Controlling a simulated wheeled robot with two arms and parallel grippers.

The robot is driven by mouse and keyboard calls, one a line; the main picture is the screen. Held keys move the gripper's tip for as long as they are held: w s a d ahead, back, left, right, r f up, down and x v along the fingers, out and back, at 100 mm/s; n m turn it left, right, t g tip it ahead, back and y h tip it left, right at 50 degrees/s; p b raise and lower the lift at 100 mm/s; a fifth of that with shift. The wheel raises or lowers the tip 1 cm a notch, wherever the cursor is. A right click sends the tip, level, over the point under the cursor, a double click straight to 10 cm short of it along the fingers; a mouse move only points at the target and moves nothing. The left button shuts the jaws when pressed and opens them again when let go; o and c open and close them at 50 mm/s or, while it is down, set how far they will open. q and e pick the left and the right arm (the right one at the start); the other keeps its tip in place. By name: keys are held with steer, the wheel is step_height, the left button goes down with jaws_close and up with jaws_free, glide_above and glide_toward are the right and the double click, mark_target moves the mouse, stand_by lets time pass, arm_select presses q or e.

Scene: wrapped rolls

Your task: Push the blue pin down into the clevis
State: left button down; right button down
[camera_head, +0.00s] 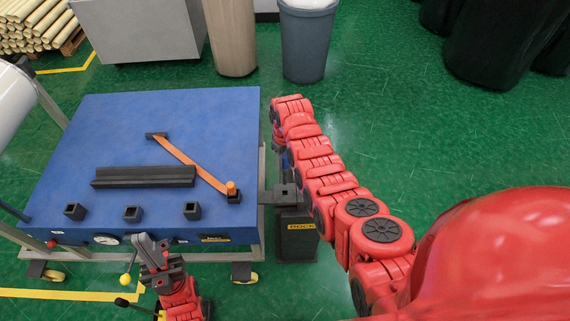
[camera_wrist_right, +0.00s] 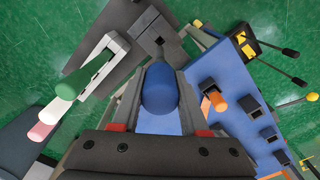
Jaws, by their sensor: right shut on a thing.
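The blue pin (camera_wrist_right: 160,90) is held between the fingers of my right gripper (camera_wrist_right: 160,105) in the right wrist view, its rounded end toward the camera. My left gripper (camera_head: 150,250) is at the table's front edge, holding nothing visible.
The blue table (camera_head: 200,115) carries a black channel (camera_head: 143,177), an orange bar (camera_head: 190,163), an orange pin (camera_head: 231,187) and small black sockets (camera_head: 132,213). A grey holder with green, white and pink handles (camera_wrist_right: 80,90) shows left in the wrist view. Bins stand behind.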

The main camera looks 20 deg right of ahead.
steer(key=shift+f, duration=0.1)
steer(key=shift+f+b, duration=0.1)
steer(key=shift+b, duration=0.2)
steer(key=b, duration=0.4)
glide_above(285, 183)
steer(key=shift+w+d+f, duration=0.1)
steer(key=shift+w+f, duration=0.1)
steer(key=shift+f, duration=1.2)
steer(key=shift+w+f, duration=0.2)
steer(key=shift+f, duration=1.2)
steer(key=shift+r+b, duration=0.1)
steer(key=shift+b, duration=0.25)
steer(key=shift+f, duration=0.25)
steer(key=shift+f+b, duration=0.35)
steer(key=shift+b, duration=0.1)
steer(key=shift+f+b, duration=3.25)
steer(key=shift+f, duration=0.8)
steer(key=shift+c, duration=1.7)
jaws_free()
steer(key=shift+r, duration=0.1)
